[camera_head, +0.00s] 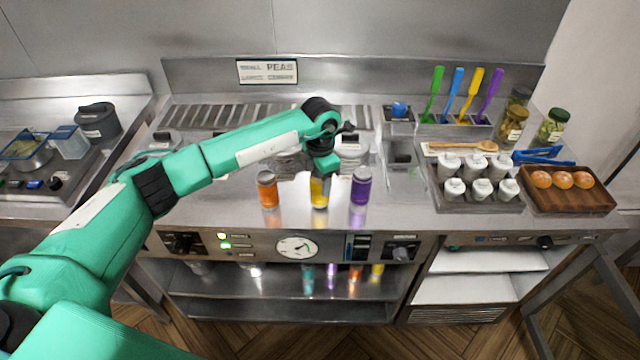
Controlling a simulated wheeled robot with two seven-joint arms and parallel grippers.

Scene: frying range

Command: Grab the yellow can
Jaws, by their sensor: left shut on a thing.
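The yellow can (319,196) stands upright on the steel counter, between an orange can (267,189) on its left and a purple can (361,185) on its right. My left arm reaches in from the left, and its gripper (320,180) comes down over the top of the yellow can and is shut on it. The gripper hides the can's upper part, and the fingertips are hard to make out. The can's base appears to be at counter level. My right gripper is not in view.
The orange and purple cans stand close on both sides. To the right are a tray of white shakers (482,204), a wooden tray (596,204) of round orange-brown items, blue tongs (545,155) and coloured utensils (453,96). Knobs and a gauge (297,247) line the counter's front.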

